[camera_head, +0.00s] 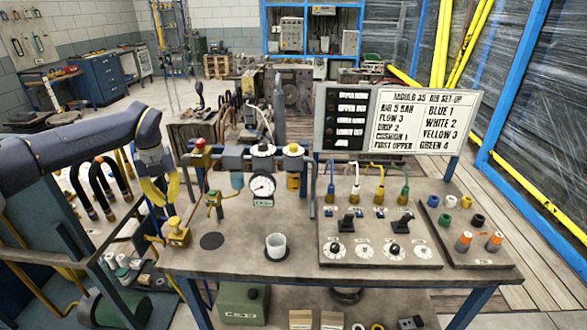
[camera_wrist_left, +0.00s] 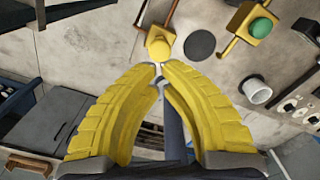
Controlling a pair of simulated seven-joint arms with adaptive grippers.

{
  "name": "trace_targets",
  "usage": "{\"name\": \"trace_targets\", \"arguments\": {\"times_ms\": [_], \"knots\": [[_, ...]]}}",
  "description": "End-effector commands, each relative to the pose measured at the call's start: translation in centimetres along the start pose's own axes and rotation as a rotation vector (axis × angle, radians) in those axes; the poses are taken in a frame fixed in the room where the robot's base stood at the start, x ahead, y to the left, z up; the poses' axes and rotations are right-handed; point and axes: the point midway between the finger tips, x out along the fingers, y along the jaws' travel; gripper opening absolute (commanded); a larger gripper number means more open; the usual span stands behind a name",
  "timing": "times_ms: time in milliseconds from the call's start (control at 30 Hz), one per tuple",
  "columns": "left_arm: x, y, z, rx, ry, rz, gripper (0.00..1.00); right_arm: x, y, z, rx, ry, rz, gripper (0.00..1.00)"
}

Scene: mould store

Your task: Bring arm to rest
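My left gripper (camera_head: 168,200) hangs from the blue-grey arm at the left of the head view, over the bench's left edge. Its yellow fingers point down, near a brass valve (camera_head: 178,236). In the left wrist view the fingertips (camera_wrist_left: 158,70) come together with nothing visible held between them. A yellow knob (camera_wrist_left: 158,47) shows just beyond the tips; I cannot tell the exact distance. My right gripper is not in view.
A sign board (camera_head: 425,115) stands behind. A rack with black hoses (camera_head: 100,190) is at left. The bench front is mostly clear.

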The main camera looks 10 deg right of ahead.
Motion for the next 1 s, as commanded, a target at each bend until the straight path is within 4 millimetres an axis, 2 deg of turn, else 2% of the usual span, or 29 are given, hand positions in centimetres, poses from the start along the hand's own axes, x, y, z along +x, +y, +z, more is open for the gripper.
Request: {"name": "trace_targets", "arguments": {"times_ms": [100, 300, 533, 633, 767, 867, 1000], "knots": [[-1.1, 0.0, 0.1, 0.000, -0.002, 0.000, 0.00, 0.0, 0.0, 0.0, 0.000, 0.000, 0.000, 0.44], [-1.8, 0.0, 0.0, 0.001, -0.001, 0.000, 0.00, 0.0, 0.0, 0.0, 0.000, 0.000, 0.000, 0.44], [-1.7, -0.1, 0.0, 0.002, 0.000, -0.001, 0.00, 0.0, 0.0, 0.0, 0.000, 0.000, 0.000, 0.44], [-0.9, -0.9, -0.5, 0.024, 0.009, -0.019, 0.00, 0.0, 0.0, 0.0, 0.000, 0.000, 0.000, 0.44], [1.8, -4.1, -2.3, 0.109, 0.034, -0.099, 0.00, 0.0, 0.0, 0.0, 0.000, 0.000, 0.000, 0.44], [4.7, -8.3, -5.0, 0.206, 0.065, -0.214, 0.00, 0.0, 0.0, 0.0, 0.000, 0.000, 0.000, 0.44], [8.0, -15.0, -10.1, 0.336, 0.106, -0.431, 0.00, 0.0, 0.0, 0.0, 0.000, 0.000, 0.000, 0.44]]}}
